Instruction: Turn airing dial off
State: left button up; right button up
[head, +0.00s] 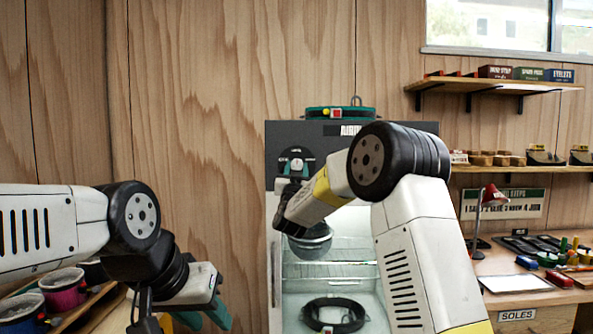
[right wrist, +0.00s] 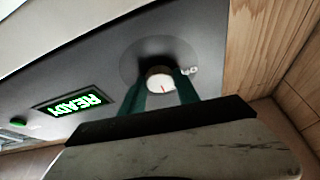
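The airing dial is a round knob with a pale face and a red mark line, on a dark round plate in the cabinet's grey top panel. It shows in the right wrist view (right wrist: 161,80) and in the head view (head: 297,166). My right gripper (right wrist: 161,88) has its two green fingers on either side of the knob, apparently touching it. The red line points roughly along the fingers. The airing cabinet (head: 400,131) has a glass front. My left gripper (head: 204,317) is low at the left, its green fingers apart and empty, partly cut off by the frame.
A lit green READY display (right wrist: 74,104) and a green button (right wrist: 18,122) sit on the panel. Colored pots (head: 63,289) stand at left; a workbench (head: 545,299) is at right.

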grip_shut()
jog(key=shift+n+y, duration=0.4)
jog(key=shift+n, duration=0.1)
jog(key=n+y, duration=0.1)
jog(key=n, duration=0.2)
jog(key=n+y, duration=0.2)
jog(key=n, duration=0.1)
jog(key=n+y, duration=0.1)
jog(key=n, duration=0.2)
jog(key=shift+d+g+y, duration=0.25)
jog(key=shift+g+y, duration=0.05)
jog(key=shift+g, duration=0.1)
jog(key=n+y, duration=0.1)
jog(key=n, duration=0.1)
jog(key=n+g+y, duration=0.1)
jog(key=n, duration=0.2)
jog(key=shift+d+r+g, duration=0.1)
jog(key=shift+r+g, duration=0.05)
jog(key=shift+g, duration=0.15)
jog(key=shift+n+g+y, duration=0.3)
jog(key=shift+n+g, duration=0.3)
jog(key=shift+n, duration=1.3)
